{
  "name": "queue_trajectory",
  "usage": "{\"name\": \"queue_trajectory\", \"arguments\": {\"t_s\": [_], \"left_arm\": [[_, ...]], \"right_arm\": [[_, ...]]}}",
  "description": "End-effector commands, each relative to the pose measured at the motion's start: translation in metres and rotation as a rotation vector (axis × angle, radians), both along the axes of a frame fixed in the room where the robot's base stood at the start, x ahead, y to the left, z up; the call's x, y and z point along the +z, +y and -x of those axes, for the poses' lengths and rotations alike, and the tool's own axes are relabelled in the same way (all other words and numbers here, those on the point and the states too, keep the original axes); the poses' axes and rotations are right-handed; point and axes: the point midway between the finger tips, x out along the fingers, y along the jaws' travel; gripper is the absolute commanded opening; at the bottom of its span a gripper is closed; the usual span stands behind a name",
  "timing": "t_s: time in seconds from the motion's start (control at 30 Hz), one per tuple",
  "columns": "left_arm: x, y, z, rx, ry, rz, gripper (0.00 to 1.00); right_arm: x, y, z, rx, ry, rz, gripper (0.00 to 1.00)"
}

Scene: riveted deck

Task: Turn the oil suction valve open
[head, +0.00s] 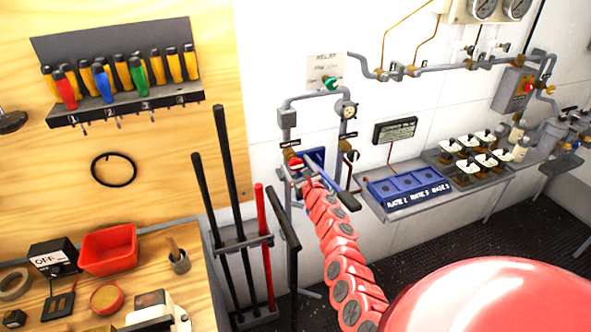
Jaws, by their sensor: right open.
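A pipe stand with valves rises against the white wall in the middle of the head view. A lever with a blue shaft and black grip (346,200) points down and right from the valve (295,163) on its left pipe, under a small dark label. I cannot read the label. My right arm, red and segmented, reaches up from the lower right. My right gripper (306,178) is open at the valve, close to the lever's root. It is small and partly hidden by the arm, so I cannot tell whether it touches the lever. My left gripper is not in view.
A rack of long-handled tools (245,240) stands just left of the arm. A shelf with blue bins (410,186) and white-topped parts is to the right. A wooden workbench with a red tray (108,248) is at the lower left. Dark floor is clear at the right.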

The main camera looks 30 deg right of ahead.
Motion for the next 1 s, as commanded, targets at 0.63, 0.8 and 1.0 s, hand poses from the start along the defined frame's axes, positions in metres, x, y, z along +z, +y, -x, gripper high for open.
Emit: {"name": "queue_trajectory", "arguments": {"t_s": [0.63,0.8,1.0], "left_arm": [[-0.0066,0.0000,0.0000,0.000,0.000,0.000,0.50],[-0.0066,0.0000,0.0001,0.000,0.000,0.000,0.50],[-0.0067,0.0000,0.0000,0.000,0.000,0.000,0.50]], "right_arm": [[0.0028,-0.0019,-0.0084,-0.001,-0.004,-0.002,0.60],[0.0026,-0.0018,-0.0084,-0.001,-0.004,-0.002,0.29],[0.0025,-0.0018,-0.0084,-0.002,-0.003,-0.001,0.03]]}}
